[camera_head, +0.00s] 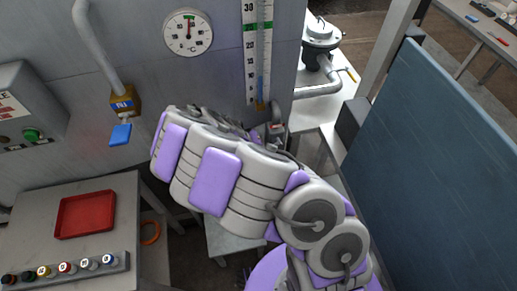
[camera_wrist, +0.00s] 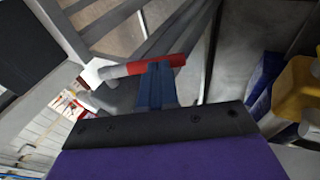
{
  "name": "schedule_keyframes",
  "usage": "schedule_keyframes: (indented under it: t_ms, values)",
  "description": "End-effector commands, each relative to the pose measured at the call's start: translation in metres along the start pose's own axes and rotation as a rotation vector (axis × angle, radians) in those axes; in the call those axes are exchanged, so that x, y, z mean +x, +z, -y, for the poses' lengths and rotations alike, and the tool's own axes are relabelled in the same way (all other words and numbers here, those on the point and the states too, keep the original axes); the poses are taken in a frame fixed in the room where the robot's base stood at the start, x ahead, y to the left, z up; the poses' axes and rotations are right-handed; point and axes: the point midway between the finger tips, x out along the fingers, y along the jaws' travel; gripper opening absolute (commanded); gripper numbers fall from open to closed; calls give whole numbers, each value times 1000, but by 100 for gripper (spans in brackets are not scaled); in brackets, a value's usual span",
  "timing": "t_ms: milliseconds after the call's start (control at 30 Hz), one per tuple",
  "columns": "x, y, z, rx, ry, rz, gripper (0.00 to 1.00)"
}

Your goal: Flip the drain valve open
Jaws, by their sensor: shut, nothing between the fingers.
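A lever with a red handle (camera_wrist: 158,66) and a pale end shows in the wrist view; it looks like the drain valve's handle. In the head view a small bit of red (camera_head: 276,126) shows just past my arm. My gripper (camera_wrist: 155,78) is shut with nothing between its blue fingers. In the wrist view its fingertips overlap the red handle; I cannot tell whether they touch it. In the head view my own arm hides the gripper and most of the valve.
A blue-handled valve (camera_head: 121,134) hangs from a pipe at the left. A red tray (camera_head: 86,214) lies on the left table. A gauge (camera_head: 188,33) and a scale (camera_head: 257,50) are on the grey wall. A blue panel (camera_head: 435,150) stands at the right.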

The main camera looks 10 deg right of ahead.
Motion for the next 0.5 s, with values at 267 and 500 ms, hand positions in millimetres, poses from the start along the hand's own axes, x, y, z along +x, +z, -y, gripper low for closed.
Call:
schedule_keyframes:
  t_ms: [267, 500]
  values:
    - [12, 3, 4, 2, -3, 3, 0]
    - [29, 7, 8, 3, -5, 4, 0]
